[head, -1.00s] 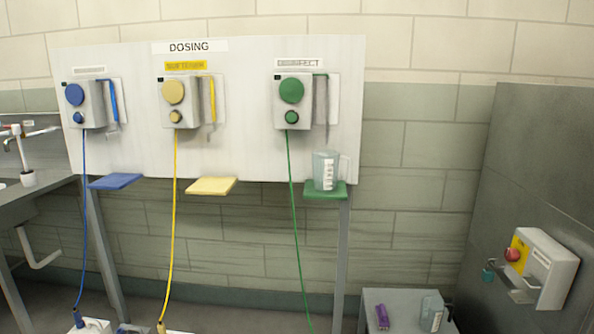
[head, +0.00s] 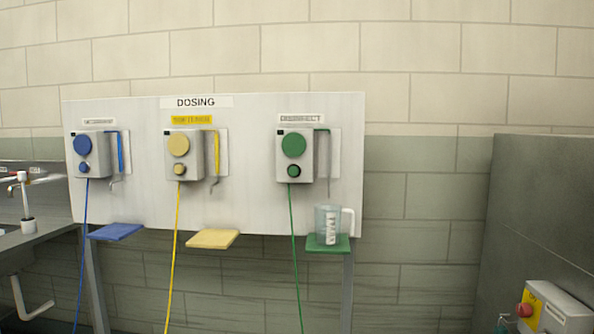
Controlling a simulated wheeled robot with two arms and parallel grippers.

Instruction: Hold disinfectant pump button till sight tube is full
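The disinfectant pump (head: 307,158) hangs at the right of the white dosing board, under a label that reads like "DISINFECT". It has a large green round button (head: 294,146) and a smaller green knob (head: 294,170) below it. A thin tube or spout (head: 323,160) with a green top stands at its right side; its fill level is too small to tell. A clear measuring jug (head: 328,225) stands upright on the green shelf (head: 328,244) below the spout. Neither of my grippers is in view.
A blue pump (head: 92,155) and a yellow pump (head: 187,155) share the board, with a blue shelf (head: 116,231) and a yellow shelf (head: 213,239) below. A sink tap (head: 22,190) is at left. A box with a red button (head: 525,310) is at lower right.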

